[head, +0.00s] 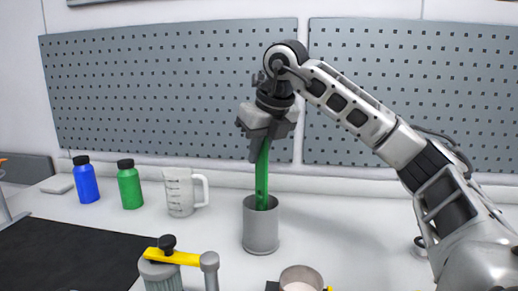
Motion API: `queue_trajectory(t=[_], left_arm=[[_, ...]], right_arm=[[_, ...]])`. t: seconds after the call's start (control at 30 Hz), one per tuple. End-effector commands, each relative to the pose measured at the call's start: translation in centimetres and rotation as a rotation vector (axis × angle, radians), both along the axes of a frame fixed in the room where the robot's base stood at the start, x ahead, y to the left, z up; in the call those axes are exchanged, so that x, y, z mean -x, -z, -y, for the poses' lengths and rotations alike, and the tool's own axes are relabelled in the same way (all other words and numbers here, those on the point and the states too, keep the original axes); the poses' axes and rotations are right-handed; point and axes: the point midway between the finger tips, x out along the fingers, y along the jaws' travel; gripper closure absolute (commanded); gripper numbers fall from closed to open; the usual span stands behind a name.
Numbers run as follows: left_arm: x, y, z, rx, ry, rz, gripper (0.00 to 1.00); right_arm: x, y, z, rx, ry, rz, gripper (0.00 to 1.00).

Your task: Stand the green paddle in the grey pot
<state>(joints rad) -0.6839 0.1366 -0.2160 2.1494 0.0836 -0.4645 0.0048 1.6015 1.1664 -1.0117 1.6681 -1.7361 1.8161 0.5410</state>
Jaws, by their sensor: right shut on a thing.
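The green paddle (262,178) is upright, with its lower end inside the mouth of the grey pot (261,232). The pot stands on the white bench and hides the paddle's lower end, so I cannot tell whether it touches the bottom. My right gripper (259,148) is above the pot and shut on the upper part of the paddle. My left gripper is not in view.
A white measuring jug (180,193), a green bottle (129,187) and a blue bottle (86,182) stand left of the pot. In front are a grey drum with a yellow bar (176,257) and an open metal cup (301,280). A black mat (70,252) lies at left.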

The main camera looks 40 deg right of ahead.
Motion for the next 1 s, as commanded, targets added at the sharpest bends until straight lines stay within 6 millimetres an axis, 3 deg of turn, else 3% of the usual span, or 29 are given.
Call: queue_trajectory(t=[0.33,0.43,0.77,1.0], left_arm=[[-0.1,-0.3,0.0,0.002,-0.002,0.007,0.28],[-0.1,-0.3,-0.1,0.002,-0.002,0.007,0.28],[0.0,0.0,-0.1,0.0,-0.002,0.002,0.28],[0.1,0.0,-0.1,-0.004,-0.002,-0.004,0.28]], right_arm=[[0.0,0.1,0.0,0.0,0.0,0.0,1.0],[0.0,0.1,0.0,0.0,0.0,0.0,0.66],[0.1,-0.1,0.0,0.0,0.0,0.0,0.66],[1.3,-3.4,-0.2,0.0,-0.001,0.005,0.66]])
